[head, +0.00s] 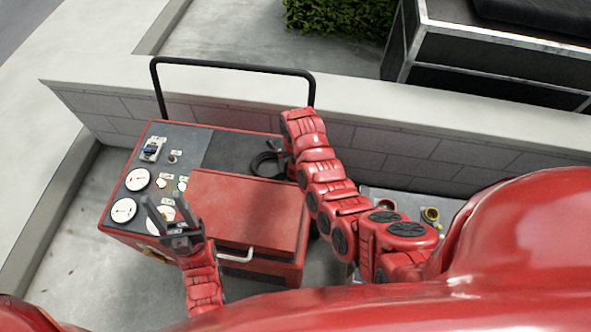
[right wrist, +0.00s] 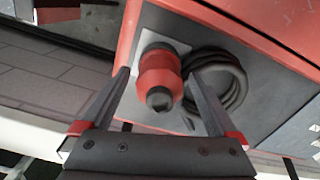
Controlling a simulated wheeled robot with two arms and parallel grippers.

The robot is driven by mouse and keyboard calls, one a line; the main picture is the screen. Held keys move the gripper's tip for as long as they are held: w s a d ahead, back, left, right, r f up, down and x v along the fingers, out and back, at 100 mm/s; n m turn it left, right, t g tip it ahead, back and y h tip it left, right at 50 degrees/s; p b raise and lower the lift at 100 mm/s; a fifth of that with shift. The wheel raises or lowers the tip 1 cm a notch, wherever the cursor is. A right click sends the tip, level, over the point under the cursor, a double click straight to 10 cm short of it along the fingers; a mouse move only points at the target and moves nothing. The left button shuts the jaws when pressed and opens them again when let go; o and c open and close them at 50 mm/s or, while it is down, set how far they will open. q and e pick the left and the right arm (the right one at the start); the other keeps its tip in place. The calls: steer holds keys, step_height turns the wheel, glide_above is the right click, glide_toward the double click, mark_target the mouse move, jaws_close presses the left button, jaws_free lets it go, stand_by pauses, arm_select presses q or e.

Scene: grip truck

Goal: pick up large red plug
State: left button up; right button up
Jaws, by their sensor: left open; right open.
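The large red plug (right wrist: 160,80) shows in the right wrist view, with a dark round end facing the camera. It sits against a pale square plate on the cart's grey panel. My right gripper (right wrist: 157,72) is open, one finger on each side of the plug; I cannot tell whether they touch it. In the head view the plug is not visible, and my right arm (head: 325,180) reaches to the right side of the cart (head: 248,210). My left gripper (head: 162,202) is open and empty above the cart's gauge panel.
A coiled black cable (right wrist: 238,92) hangs right beside the plug, close to the right finger. The cart has a black handle bar (head: 235,66) at the back. A low block wall (head: 400,148) runs behind it, and a black case (head: 490,55) stands beyond.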

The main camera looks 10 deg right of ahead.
jaws_close()
stand_by(0.4)
steer(key=shift+r, duration=0.2)
